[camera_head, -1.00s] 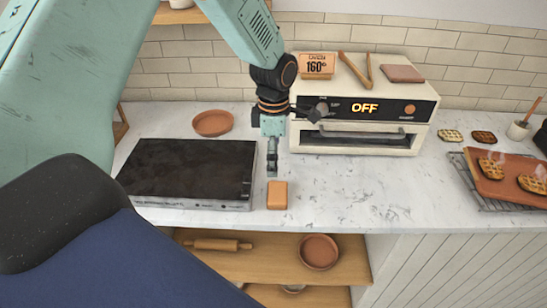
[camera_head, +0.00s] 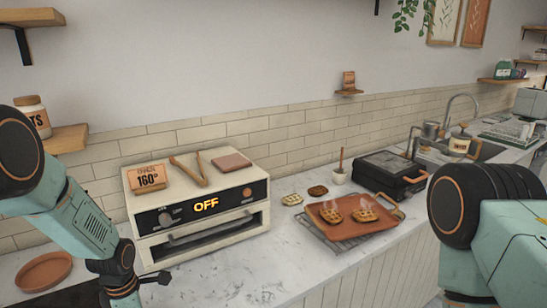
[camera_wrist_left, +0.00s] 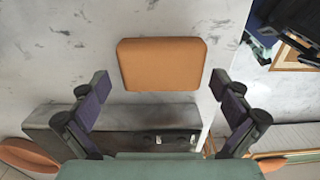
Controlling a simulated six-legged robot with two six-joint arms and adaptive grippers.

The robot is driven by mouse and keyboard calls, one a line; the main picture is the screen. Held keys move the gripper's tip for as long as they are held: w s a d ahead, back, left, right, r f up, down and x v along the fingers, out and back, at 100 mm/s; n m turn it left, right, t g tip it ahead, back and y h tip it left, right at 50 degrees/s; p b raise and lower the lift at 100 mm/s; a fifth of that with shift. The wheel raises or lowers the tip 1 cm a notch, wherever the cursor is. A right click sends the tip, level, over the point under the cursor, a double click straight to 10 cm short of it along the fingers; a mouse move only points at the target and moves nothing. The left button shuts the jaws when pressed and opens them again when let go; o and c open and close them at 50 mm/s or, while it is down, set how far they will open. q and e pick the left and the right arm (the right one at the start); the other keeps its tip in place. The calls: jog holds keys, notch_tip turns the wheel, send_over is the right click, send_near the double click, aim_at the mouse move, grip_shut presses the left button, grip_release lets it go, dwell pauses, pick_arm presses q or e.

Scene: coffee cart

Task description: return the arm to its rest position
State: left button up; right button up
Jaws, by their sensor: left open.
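My left arm comes in at the left of the head view, with its wrist (camera_head: 122,275) low beside the oven; its fingertips are below the frame. In the left wrist view my left gripper (camera_wrist_left: 160,80) is open, with its two fingers spread wide apart. An orange block (camera_wrist_left: 162,64) shows beyond and between the fingertips, on the marble counter, and neither finger touches it. My right arm (camera_head: 490,215) shows large at the right of the head view; its gripper is out of frame.
A cream oven (camera_head: 200,222) reading OFF stands close to my left arm, with a sign (camera_head: 147,178) and tongs (camera_head: 190,172) on top. A terracotta dish (camera_head: 43,272) lies left. A waffle tray (camera_head: 325,211) and black waffle maker (camera_head: 390,175) stand right. Counter (camera_head: 250,285) before the oven is clear.

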pick_arm(q)
jog(key=shift+w+r, duration=0.15)
jog(key=shift+r, duration=0.7)
jog(key=shift+s+r, duration=0.2)
jog(key=shift+r, duration=0.5)
jog(key=shift+w, duration=0.1)
